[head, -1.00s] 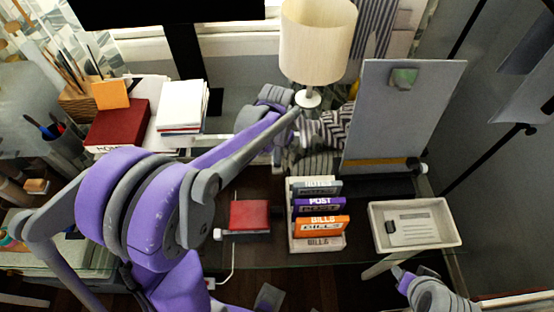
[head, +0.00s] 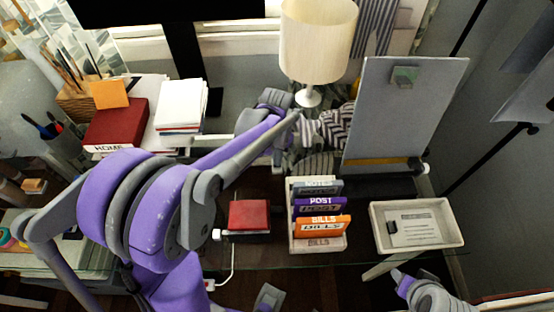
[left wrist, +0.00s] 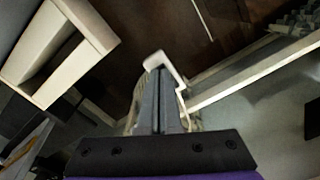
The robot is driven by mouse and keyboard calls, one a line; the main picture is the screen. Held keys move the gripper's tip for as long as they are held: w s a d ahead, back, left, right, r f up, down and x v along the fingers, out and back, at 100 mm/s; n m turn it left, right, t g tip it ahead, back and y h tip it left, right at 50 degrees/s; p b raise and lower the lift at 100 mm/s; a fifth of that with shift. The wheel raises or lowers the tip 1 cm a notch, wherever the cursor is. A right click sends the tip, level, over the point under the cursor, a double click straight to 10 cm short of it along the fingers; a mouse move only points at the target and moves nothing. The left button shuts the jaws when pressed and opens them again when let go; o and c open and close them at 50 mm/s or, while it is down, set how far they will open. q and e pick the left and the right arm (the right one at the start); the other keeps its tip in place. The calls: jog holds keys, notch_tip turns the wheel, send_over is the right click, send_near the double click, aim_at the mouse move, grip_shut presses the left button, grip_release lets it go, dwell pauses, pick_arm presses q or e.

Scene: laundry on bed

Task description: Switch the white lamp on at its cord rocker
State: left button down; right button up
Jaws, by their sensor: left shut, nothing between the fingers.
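The white lamp stands at the back, with a cream shade (head: 316,42) and a pale base (head: 308,97). I cannot tell whether it is lit. A thin white cord (head: 234,262) hangs at the desk's front and ends at a small white piece (head: 210,285); I cannot tell whether that is the rocker. My left arm reaches in from the left, its far end just below the lamp base; its fingertips are not clear there. In the left wrist view my left gripper (left wrist: 160,105) is shut and empty, with a white hooked piece (left wrist: 163,60) by its tips.
A letter rack (head: 318,243) stands mid-desk, with a red-topped box (head: 249,214) to its left and a white tray (head: 458,240) to its right. A grey board (head: 400,125) leans behind. Books (head: 115,125) and papers (head: 181,103) crowd the left.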

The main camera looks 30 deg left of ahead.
pick_arm(q)
jog(key=shift+f, duration=0.15)
pick_arm(e)
jog(key=shift+f, duration=0.1)
pick_arm(q)
jog(key=shift+r+p, duration=1.95)
jog(key=shift+r, duration=1.6)
pick_arm(e)
jog(key=r, duration=0.1)
jog(key=w+r, duration=0.1)
jog(key=r, duration=0.3)
jog(key=shift+w, duration=0.3)
jog(key=shift+s, duration=0.1)
